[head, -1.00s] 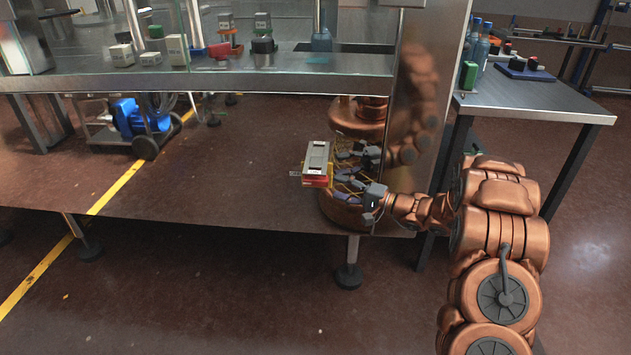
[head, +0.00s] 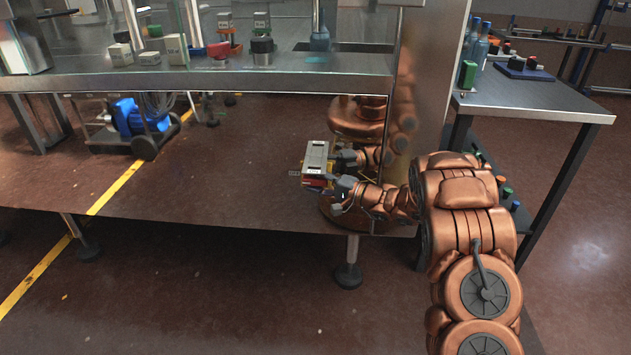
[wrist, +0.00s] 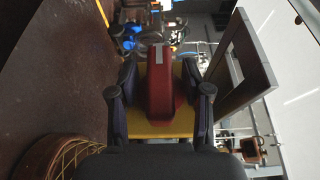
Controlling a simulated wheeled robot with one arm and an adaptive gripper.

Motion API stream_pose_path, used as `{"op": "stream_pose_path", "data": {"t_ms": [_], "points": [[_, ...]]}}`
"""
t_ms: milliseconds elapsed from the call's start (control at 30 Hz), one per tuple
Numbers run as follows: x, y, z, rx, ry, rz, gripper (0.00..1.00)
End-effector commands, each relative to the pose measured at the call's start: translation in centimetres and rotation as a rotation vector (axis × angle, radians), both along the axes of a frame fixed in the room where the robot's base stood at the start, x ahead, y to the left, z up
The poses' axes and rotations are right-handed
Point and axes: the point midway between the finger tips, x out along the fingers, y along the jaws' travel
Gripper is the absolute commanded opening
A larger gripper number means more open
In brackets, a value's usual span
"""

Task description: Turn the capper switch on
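The capper switch shows in the wrist view as a red handle (wrist: 163,85) on a yellow plate (wrist: 142,128), with a small white mark at its top. In the head view, a small grey-topped box (head: 315,156) with red and yellow below it sits at the machine's right post. My gripper (head: 332,184) is at this box. In the wrist view my gripper (wrist: 160,95) has one finger on each side of the red handle, and it looks open. A gap shows on the left; contact on the right cannot be told.
A grey rectangular frame (wrist: 244,65) stands close to the right finger in the wrist view. The machine's steel deck (head: 200,78) is above the switch, and a shiny post (head: 415,95) is beside my arm. A steel side table (head: 530,98) stands at right.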

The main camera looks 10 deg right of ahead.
Motion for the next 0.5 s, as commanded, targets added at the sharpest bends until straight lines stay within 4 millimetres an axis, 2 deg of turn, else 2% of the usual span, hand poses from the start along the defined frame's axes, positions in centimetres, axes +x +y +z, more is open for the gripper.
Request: {"op": "stream_pose_path", "data": {"t_ms": [67, 400, 500], "points": [[-0.01, -0.03, -0.01, 0.0, 0.0, 0.0, 0.38], [-0.02, -0.06, 0.0, 0.0, 0.0, -0.001, 0.02], [-0.02, -0.06, 0.0, 0.0, 0.0, -0.001, 0.0]]}}
